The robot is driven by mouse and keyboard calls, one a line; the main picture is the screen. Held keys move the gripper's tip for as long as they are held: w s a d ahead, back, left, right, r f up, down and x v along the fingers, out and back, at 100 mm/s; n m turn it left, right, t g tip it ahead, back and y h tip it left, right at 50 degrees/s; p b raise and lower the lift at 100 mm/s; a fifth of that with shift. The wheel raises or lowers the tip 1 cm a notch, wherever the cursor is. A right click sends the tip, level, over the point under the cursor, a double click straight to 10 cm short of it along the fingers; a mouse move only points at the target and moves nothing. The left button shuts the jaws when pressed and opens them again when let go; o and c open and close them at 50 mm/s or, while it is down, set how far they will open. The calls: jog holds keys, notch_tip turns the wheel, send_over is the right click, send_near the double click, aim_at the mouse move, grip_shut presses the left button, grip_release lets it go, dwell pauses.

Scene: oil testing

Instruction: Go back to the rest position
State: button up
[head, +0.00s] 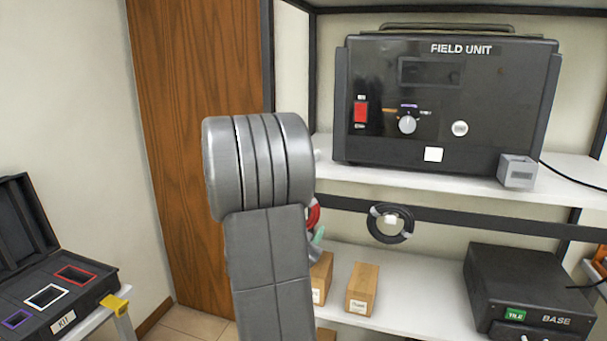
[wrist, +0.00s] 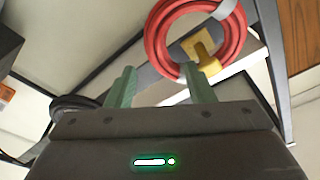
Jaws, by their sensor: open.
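My gripper (wrist: 160,86) shows in the wrist view with its two green fingers spread apart and nothing held between them. A red coiled cable (wrist: 158,35) is just beyond the fingertips, around a yellow hook-like piece (wrist: 206,62). The right fingertip looks close to the yellow piece; I cannot tell if they touch. In the head view my grey arm stands up in the middle and hides most of the gripper. Only a bit of the red cable (head: 313,214) and a greenish finger part show at its right edge.
A black FIELD UNIT box (head: 385,137) stands on the upper white shelf (head: 400,181). A black cable coil (head: 378,232) hangs below it. Small cardboard boxes (head: 362,290) and a black BASE unit (head: 520,268) are on the lower shelf. An open black KIT case (head: 90,306) is at left.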

jog(key=r+v, duration=0.1)
jog(key=v, duration=0.6)
jog(key=w+a+f+n+g+y, duration=0.1)
jog(key=w+a+f+n+y, duration=0.2)
jog(key=w+f+y, duration=0.1)
jog(key=shift+w+f+g+y, duration=0.2)
jog(key=shift+w+g+y, duration=0.15)
jog(key=shift+y, duration=0.15)
jog(key=shift+s, duration=0.15)
